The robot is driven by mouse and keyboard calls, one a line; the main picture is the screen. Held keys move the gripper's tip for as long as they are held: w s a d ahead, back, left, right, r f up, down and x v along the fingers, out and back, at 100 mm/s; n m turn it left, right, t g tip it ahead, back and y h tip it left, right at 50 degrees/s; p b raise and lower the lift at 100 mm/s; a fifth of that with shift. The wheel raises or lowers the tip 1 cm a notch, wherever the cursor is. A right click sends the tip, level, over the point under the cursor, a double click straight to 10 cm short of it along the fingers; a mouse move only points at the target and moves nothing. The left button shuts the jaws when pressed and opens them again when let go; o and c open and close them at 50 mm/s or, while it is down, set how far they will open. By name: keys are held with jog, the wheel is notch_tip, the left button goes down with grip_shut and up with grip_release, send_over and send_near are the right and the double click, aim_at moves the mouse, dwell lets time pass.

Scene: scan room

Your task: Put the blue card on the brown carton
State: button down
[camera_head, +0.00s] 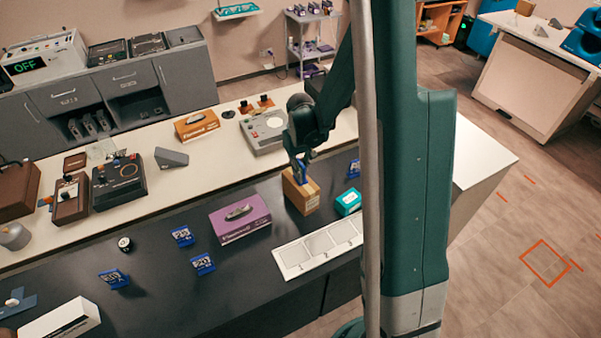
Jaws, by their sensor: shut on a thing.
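The brown carton (301,196) stands on the dark counter right of the picture's middle. My gripper (300,163) is directly above it, pointing down, with the fingers shut on a small blue card (302,173). The card is just over or touching the carton's top; I cannot tell which. My gripper hides part of the card. Other blue cards lie on the dark counter: one (182,236) and one (203,264) left of the purple box, one (114,279) farther left, and one (354,168) right of the carton.
A purple box (240,218) stands left of the carton. A teal box (348,201) is close on its right. A white panel with square fields (292,260) lies in front. Devices and an orange-brown box (197,125) stand on the pale counter behind.

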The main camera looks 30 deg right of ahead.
jog(key=shift+f, duration=0.15)
jog(key=c, duration=2.6)
grip_release()
jog(key=shift+o, duration=0.2)
jog(key=shift+r, duration=0.25)
jog(key=shift+r, duration=5.95)
